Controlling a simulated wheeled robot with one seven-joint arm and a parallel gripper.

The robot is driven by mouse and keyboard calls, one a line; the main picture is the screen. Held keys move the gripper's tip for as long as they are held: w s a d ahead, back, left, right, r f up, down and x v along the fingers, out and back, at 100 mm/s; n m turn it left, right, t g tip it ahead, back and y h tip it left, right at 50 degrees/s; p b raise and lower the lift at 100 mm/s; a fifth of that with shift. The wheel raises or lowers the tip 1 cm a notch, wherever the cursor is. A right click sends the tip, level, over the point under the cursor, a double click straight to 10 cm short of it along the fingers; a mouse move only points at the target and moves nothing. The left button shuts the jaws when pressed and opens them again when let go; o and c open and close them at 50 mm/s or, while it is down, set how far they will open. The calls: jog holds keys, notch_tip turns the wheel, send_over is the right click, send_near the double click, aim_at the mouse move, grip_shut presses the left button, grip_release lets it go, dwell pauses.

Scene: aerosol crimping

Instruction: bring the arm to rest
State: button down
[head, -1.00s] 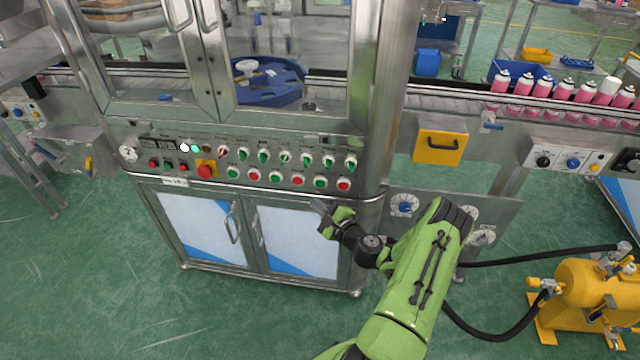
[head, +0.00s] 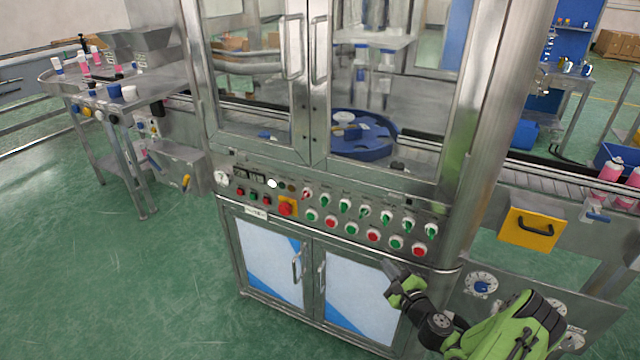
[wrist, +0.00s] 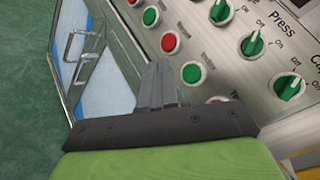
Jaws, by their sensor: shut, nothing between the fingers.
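My gripper (head: 391,272) is at the lower right in the head view, at the end of my green arm. It is in front of the lower right part of the crimping machine's control panel (head: 325,203), near the top of the right cabinet door (head: 356,298). In the wrist view my gripper's fingers (wrist: 157,82) are together with nothing between them. Beyond them are a green button (wrist: 193,73), a red button (wrist: 170,42) and several green switches. I cannot tell the exact gap between the fingertips and the panel.
A yellow box with a handle (head: 528,229) and dials (head: 481,285) are to the right of my gripper. A steel table (head: 70,87) with bottles stands at the left. Pink cans (head: 610,171) stand on the conveyor at right. Green floor (head: 110,270) is clear at left.

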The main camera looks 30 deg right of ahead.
jog(key=w+a+r+n+g+y+p, duration=0.15)
jog(key=a+r+n+g+y, duration=0.25)
jog(key=a+r+n, duration=0.6)
jog(key=a+r+n+g+y+p, duration=0.2)
jog(key=a+r+n+g+y, duration=0.25)
jog(key=a+n, duration=0.65)
jog(key=s+a+r+n+g+h+p, duration=0.3)
jog(key=s+a+r+n+h, duration=0.15)
jog(key=s+a+r, duration=0.6)
jog(key=s+d+r+n+h+p, duration=0.1)
jog(key=s+r, duration=0.3)
jog(key=s, duration=0.3)
jog(key=s+d+r+n+h+p, duration=0.1)
jog(key=s+r, duration=0.3)
jog(key=s, duration=0.4)
jog(key=shift+d+r, duration=0.15)
jog(key=shift+r, duration=0.1)
